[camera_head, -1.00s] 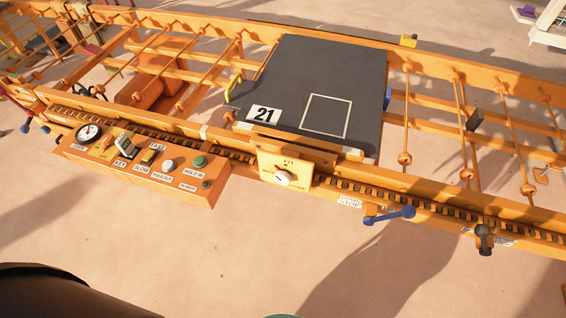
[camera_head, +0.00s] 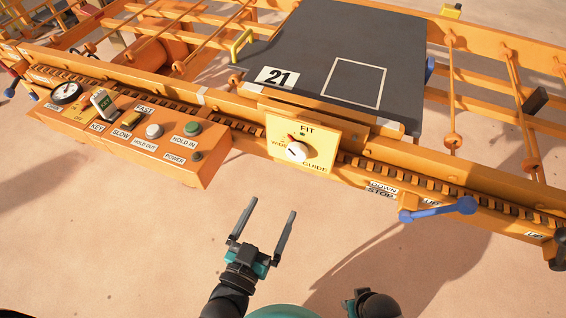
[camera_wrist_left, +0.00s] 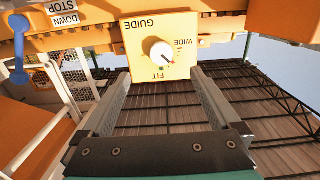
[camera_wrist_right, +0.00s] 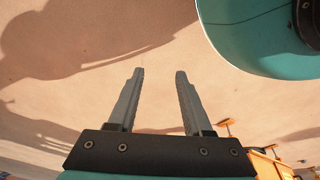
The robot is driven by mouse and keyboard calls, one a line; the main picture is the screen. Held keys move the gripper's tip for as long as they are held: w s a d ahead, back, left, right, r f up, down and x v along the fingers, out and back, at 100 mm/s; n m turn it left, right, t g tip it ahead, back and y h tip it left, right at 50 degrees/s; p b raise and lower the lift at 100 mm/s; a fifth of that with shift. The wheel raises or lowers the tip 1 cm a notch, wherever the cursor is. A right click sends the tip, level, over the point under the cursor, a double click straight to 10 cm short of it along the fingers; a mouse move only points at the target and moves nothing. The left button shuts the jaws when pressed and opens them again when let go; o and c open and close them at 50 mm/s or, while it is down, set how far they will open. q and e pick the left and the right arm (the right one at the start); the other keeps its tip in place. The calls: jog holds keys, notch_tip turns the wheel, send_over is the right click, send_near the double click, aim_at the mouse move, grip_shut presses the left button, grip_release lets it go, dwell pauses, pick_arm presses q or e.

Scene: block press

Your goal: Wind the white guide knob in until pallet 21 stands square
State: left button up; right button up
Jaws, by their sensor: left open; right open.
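The white guide knob (camera_head: 297,151) sits on a yellow plate marked WIDE, FIT and GUIDE on the front rail. It also shows in the left wrist view (camera_wrist_left: 159,51), its red mark pointing between WIDE and FIT. Pallet 21 (camera_head: 314,49) is a dark grey slab with a white outlined square, lying on the conveyor behind the knob. I cannot tell exactly how square it stands. My left gripper (camera_head: 271,208) is open and empty, below and in front of the knob, not touching it. My right gripper (camera_wrist_right: 160,74) is open and empty over bare floor.
An orange control box (camera_head: 145,142) with buttons, a key and a gauge stands left of the knob. A blue lever (camera_head: 440,209) sticks out at the right, by the DOWN, STOP and UP labels. A yellow handle (camera_head: 241,43) stands beside the pallet. The floor in front is clear.

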pick_arm(q)
jog(key=b, duration=0.5)
send_near(295, 156)
jog(key=x, duration=0.7)
jog(key=shift+w+d+f, duration=0.15)
jog(key=shift+w, duration=0.2)
jog(key=shift+x, duration=0.75)
pick_arm(e)
jog(key=w+a+r+t, duration=0.1)
jog(key=w+a+r, duration=0.1)
jog(key=w+r, duration=0.3)
jog(key=shift+r, duration=2.25)
jog(key=shift+a, duration=0.1)
pick_arm(q)
jog(key=c, duration=1.3)
jog(key=shift+c, duration=0.3)
pick_arm(e)
jog(key=shift+w+r, duration=0.1)
